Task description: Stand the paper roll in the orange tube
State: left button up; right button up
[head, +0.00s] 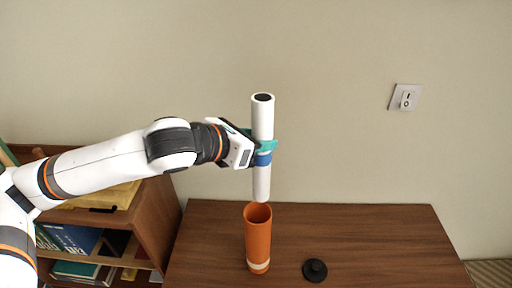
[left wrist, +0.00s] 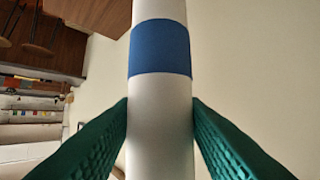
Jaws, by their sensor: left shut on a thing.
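The paper roll (head: 262,120) is a white tube with a dark open top end and a blue band. My left gripper (head: 264,146), with green fingers, is shut on it around its middle and holds it upright. The roll also fills the middle of the left wrist view (left wrist: 160,110), between the two green fingers. The orange tube (head: 258,240) stands upright on the wooden cabinet top, its open mouth facing up. The roll's lower end is just above the tube's mouth in the head view; whether it is exactly over it in depth I cannot tell. My right gripper is not in view.
A round black cap (head: 315,270) lies on the wooden top (head: 380,240), right of the tube. A lower wooden bookshelf (head: 160,215) with books is at the left. A wall switch (head: 405,97) is at the upper right. The top's right side is clear.

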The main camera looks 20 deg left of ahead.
aim_at(254, 182)
pick_arm(q)
jog(key=shift+w+r, duration=0.15)
jog(key=shift+r, duration=0.05)
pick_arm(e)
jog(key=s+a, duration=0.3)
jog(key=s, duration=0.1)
pick_arm(q)
jog(key=shift+s+a+f, duration=0.35)
jog(key=shift+s+f, duration=0.05)
jog(key=shift+s, duration=0.25)
notch_tip(254, 182, down, 3)
jog(key=shift+r+b, duration=0.2)
jog(key=shift+b, duration=0.5)
jog(key=shift+f+b, duration=1.25)
jog(key=shift+f, duration=1)
jog(key=shift+f+b, duration=1.05)
jog(key=shift+f, duration=1.05)
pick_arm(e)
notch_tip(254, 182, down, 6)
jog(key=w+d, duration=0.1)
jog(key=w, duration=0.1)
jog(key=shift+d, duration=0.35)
